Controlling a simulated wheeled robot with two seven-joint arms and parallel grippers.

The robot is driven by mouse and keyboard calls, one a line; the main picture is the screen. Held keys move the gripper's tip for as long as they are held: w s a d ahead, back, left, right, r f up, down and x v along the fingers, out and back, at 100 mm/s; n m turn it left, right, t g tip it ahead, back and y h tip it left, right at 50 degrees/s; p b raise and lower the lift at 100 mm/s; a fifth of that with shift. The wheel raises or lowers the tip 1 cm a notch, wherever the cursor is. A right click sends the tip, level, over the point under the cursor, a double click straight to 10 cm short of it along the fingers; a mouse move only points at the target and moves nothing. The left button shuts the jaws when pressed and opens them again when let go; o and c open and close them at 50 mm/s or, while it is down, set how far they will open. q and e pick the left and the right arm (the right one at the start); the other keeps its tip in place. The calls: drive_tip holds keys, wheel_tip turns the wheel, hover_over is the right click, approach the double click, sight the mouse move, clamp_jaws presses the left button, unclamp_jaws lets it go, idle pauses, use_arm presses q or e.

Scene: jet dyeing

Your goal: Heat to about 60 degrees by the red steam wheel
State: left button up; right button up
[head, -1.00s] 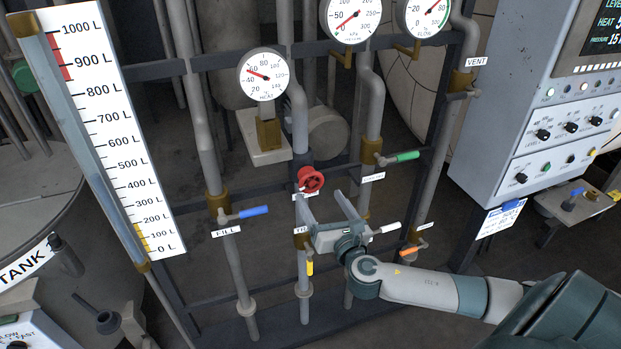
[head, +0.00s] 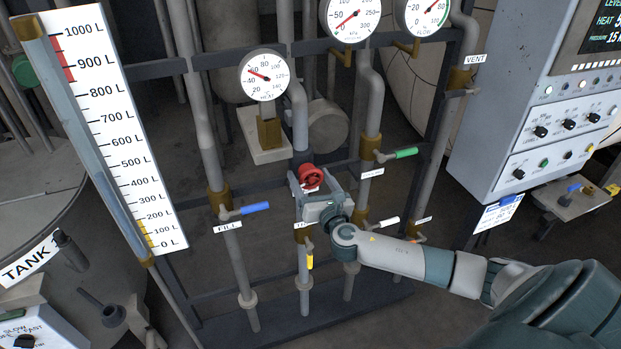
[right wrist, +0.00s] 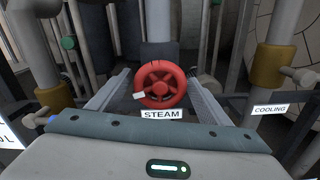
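The red steam wheel (head: 311,177) sits on a vertical pipe behind the steam label. It also shows in the right wrist view (right wrist: 160,84), upright between my fingers. My right gripper (head: 308,181) is open, with one finger on each side of the wheel. In the right wrist view a gap shows between each finger and the rim. The heat gauge (head: 263,75) is a white dial; its needle points up-left, between 40 and 60. The panel screen (head: 606,35) shows a HEAT line, its number cut off at the frame edge. My left gripper is out of view.
Blue (head: 254,208), green (head: 406,153), white (head: 388,222) and yellow (head: 310,262) lever handles stand on pipes around the wheel. Dark horizontal rails cross the pipes. A tall level scale (head: 120,130) stands at left, the control panel (head: 545,120) at right.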

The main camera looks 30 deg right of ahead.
drive_tip(key=c, duration=0.8)
drive_tip(key=shift+m+b, duration=0.3)
drive_tip(key=shift+m, duration=0.2)
drive_tip(key=m+b, duration=0.1)
drive_tip(key=m, duration=0.2)
drive_tip(key=shift+m, duration=0.3)
drive_tip(key=m+b, duration=0.1)
drive_tip(key=m, duration=0.3)
drive_tip(key=shift+m+b, duration=0.3)
drive_tip(key=shift+b, duration=0.05)
drive_tip(key=m, duration=0.5)
drive_tip(key=shift+r, duration=0.15)
drive_tip(key=m, duration=0.6)
drive_tip(key=shift+r+m, duration=0.1)
drive_tip(key=shift+m, duration=0.3)
